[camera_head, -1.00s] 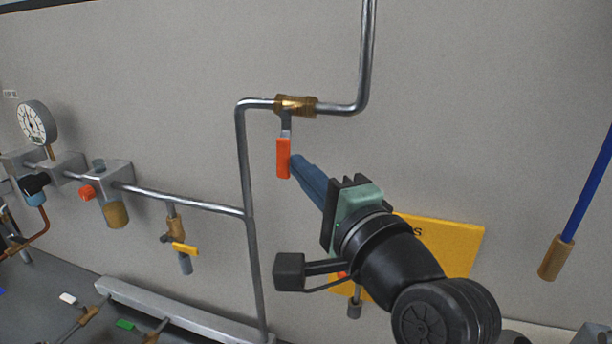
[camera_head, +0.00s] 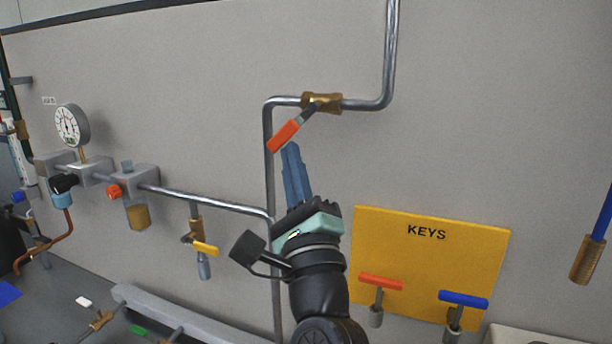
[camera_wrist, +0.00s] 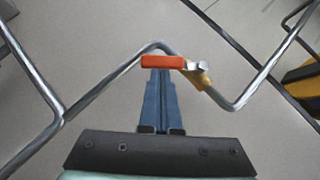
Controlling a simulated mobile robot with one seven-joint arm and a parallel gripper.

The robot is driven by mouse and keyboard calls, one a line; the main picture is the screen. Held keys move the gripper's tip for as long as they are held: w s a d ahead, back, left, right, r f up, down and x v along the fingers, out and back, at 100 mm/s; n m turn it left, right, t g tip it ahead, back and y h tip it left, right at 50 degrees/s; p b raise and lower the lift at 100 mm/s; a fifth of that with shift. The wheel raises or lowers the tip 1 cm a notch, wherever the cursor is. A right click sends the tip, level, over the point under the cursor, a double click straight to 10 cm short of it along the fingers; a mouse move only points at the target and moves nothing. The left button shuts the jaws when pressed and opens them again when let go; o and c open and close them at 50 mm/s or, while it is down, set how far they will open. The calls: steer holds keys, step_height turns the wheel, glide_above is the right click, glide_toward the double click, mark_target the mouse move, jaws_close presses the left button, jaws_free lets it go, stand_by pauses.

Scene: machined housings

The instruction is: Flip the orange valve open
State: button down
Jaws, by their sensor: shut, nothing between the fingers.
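The orange valve handle (camera_head: 284,136) hangs from a brass valve body (camera_head: 322,102) on the grey pipe. The handle slants down and to the left, between vertical and level. My gripper (camera_head: 290,148) is shut and empty, its blue fingers pointing up just below and right of the handle. In the wrist view the orange handle (camera_wrist: 162,62) lies across the tips of my fingers (camera_wrist: 158,72), with the brass body (camera_wrist: 197,76) to its right. I cannot tell whether the fingertips touch the handle.
A yellow KEYS board (camera_head: 430,250) with orange and blue T-handles is at lower right. A yellow-handled valve (camera_head: 204,248) and a pressure gauge (camera_head: 71,126) are to the left. The vertical pipe (camera_head: 269,170) runs close left of my fingers. The wall above is clear.

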steer(key=shift+w+a+r+m+t+h+b, duration=0.15)
steer(key=shift+a+m+t+h+b, duration=0.15)
steer(key=shift+a+m+h, duration=0.15)
steer(key=shift+w+a+r+m+t+h+b, duration=0.1)
steer(key=shift+a+m+t+h+b, duration=0.2)
steer(key=shift+m, duration=0.25)
steer(key=shift+w+a+m, duration=0.15)
steer(key=shift+a+m, duration=0.15)
steer(key=shift+m, duration=0.2)
steer(key=m+h, duration=0.1)
steer(key=m+t+h+b, duration=0.1)
steer(key=m+h, duration=0.1)
steer(key=m+t+h, duration=0.1)
steer(key=m+h, duration=0.1)
steer(key=shift+w+a+r+b, duration=0.1)
steer(key=shift+a+r+b, duration=0.15)
steer(key=shift+b, duration=0.1)
steer(key=shift+w+a+r+m+h+b, duration=0.1)
steer(key=shift+a+r+m+h+b, duration=0.3)
steer(key=shift+m+h, duration=0.7)
steer(key=shift+w+a+r+m+h+b, duration=0.15)
steer(key=shift+r+m+h+b, duration=0.4)
steer(key=shift+m+h, duration=0.55)
steer(key=shift+a+r+m+h+b, duration=0.25)
steer(key=shift+m+h+b, duration=0.5)
steer(key=shift+m, duration=0.55)
steer(key=shift+r, duration=0.1)
